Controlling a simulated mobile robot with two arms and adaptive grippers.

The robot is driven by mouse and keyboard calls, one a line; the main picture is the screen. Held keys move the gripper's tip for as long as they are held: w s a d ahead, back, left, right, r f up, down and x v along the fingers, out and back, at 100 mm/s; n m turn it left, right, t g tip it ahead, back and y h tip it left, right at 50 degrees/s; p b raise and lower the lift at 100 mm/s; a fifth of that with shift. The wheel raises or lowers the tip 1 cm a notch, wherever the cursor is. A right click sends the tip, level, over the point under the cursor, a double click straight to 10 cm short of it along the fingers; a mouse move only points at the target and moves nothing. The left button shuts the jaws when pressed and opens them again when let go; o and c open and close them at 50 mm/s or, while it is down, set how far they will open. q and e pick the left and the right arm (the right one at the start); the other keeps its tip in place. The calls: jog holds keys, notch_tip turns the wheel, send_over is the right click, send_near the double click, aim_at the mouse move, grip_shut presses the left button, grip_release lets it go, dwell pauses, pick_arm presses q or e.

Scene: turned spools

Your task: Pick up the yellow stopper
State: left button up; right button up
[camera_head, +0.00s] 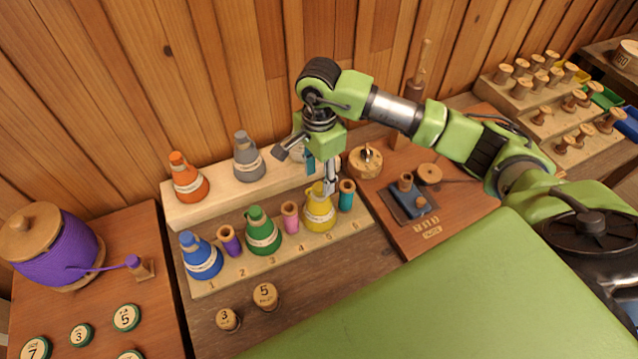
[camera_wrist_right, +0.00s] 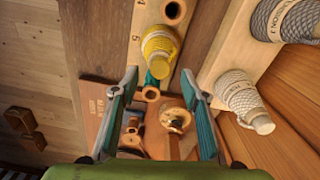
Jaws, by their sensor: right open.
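The yellow stopper (camera_head: 318,189) is the top end of a yellow cord-wrapped cone (camera_head: 319,215) standing in the front wooden rack (camera_head: 272,259). In the right wrist view the yellow stopper (camera_wrist_right: 159,67) shows at the narrow end of the cone (camera_wrist_right: 160,42), a little beyond the space between my fingertips. My right gripper (camera_head: 308,168) is open above the rack, its fingers spread wide, one fingertip near the yellow stopper in the head view. Nothing is between the fingers in the right wrist view (camera_wrist_right: 160,82). My left gripper is not in view.
Blue (camera_head: 201,258) and green (camera_head: 262,233) cones share the front rack with small purple, pink and teal spools. Orange (camera_head: 187,180) and grey (camera_head: 248,158) cones stand on the raised back shelf. A round wooden piece (camera_head: 365,162) is right of the gripper. Green surface in front is clear.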

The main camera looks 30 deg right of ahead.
aim_at(319, 191)
jog(key=shift+f+p, duration=0.3)
jog(key=shift+f, duration=1.1)
jog(key=c, duration=0.8)
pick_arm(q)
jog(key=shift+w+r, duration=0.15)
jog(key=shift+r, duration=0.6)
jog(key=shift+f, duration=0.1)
pick_arm(e)
jog(key=shift+r, duration=0.1)
